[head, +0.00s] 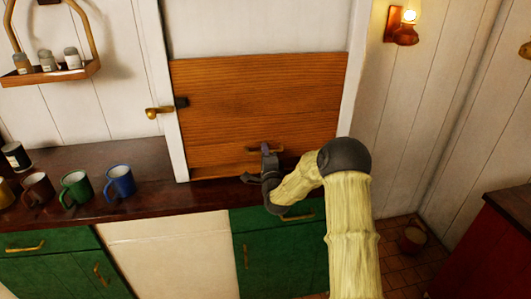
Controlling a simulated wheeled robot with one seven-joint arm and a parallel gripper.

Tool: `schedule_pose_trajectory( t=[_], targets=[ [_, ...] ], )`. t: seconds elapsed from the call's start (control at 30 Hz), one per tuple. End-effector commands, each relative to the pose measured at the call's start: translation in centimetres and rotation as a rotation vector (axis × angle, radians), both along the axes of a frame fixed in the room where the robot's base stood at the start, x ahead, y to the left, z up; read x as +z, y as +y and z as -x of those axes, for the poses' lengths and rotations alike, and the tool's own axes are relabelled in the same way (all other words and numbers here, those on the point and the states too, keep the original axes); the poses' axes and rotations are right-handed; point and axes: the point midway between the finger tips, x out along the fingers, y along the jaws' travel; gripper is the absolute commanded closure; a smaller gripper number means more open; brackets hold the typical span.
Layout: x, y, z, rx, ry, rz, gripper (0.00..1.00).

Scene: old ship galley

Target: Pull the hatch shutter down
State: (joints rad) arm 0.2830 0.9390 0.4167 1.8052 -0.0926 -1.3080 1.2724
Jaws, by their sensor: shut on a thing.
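The hatch shutter (260,95) is a brown wooden panel between white posts above the counter. It covers the lower part of the framed opening, and a pale area shows above it. Its bottom edge is close to the counter top; I cannot tell whether it touches. A brass handle (280,150) sits low on the shutter. My arm comes in from the lower right and hides part of the shutter's lower right corner.
The dark counter (150,202) runs below the shutter. Blue (121,182), green (76,189) and brown (37,189) mugs stand on it at left. A brass latch (158,112) is on the left post. A hanging spice shelf (50,76) is upper left. Green cabinets (60,265) are below.

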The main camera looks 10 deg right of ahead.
Motion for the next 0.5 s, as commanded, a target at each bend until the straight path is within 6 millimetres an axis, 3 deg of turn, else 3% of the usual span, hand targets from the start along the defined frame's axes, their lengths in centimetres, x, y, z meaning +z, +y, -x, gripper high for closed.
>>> schedule_pose_trajectory(
  t=[0.3, 0.33, 0.4, 0.5],
  targets=[
    [-0.08, -0.02, 0.01, 0.000, 0.002, 0.000, 1.00],
    [-0.07, -0.01, 0.02, 0.000, 0.001, 0.000, 0.85],
    [-0.06, -0.02, 0.02, 0.000, 0.001, 0.000, 0.74],
    [-0.04, -0.01, 0.01, 0.000, 0.001, 0.000, 0.74]
  ],
)
